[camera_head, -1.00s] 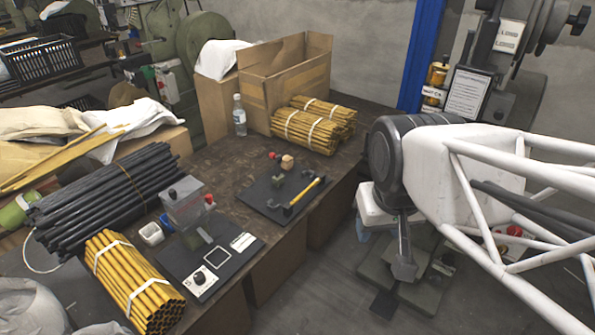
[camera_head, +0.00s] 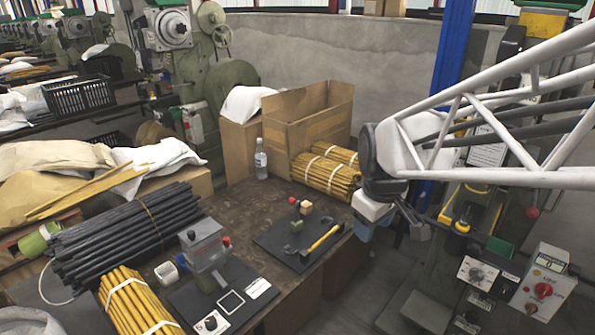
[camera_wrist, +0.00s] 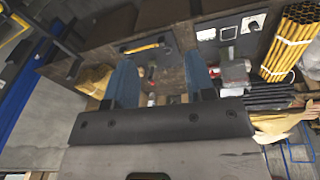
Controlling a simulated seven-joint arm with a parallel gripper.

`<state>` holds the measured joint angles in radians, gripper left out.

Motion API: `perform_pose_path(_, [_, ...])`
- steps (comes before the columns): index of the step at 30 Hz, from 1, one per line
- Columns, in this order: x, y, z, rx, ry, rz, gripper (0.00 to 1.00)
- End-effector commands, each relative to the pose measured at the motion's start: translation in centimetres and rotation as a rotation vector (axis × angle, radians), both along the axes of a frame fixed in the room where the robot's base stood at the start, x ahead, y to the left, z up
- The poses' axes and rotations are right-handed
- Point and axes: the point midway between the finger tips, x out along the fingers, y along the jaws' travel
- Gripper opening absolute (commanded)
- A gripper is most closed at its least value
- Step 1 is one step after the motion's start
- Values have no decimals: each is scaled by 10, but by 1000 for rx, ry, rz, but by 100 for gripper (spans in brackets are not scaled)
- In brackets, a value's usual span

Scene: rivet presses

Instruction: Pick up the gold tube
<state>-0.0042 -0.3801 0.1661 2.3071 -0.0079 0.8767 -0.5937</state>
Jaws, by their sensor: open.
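A single gold tube (camera_head: 324,238) lies slantwise on a black plate (camera_head: 272,237) on the brown table, held up at its ends by small dark supports. It also shows in the wrist view (camera_wrist: 142,48), beyond the fingers. My gripper (camera_head: 416,222) is to the right of the plate, past the table's right edge, apart from the tube. In the wrist view its two bluish fingers (camera_wrist: 160,82) are spread with nothing held between them. In the head view the fingertips are small and partly hidden by the wrist.
Bundles of gold tubes lie beside the cardboard box (camera_head: 310,120) and at the table's front left. Black tubes (camera_head: 125,235) are piled at left. A bottle (camera_head: 261,158) and a small device (camera_head: 207,250) stand on the table. A press with control boxes (camera_head: 543,290) is at right.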

Motion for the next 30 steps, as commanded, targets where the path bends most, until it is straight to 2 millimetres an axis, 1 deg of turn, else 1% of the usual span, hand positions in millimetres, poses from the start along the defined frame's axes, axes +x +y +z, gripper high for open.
perform_pose_path(1, [13, 1, -4, -7, 7, 41, 50])
perform_pose_path(3, [30, 1, -9, -17, 16, 109, 50])
perform_pose_path(8, [68, 3, -21, -39, 31, 262, 50])
perform_pose_path(14, [116, 6, -42, -65, 50, 453, 50])
perform_pose_path(18, [148, 8, -60, -80, 62, 588, 50])
perform_pose_path(23, [184, 11, -84, -96, 76, 742, 50])
perform_pose_path(30, [236, 15, -125, -115, 94, 973, 50])
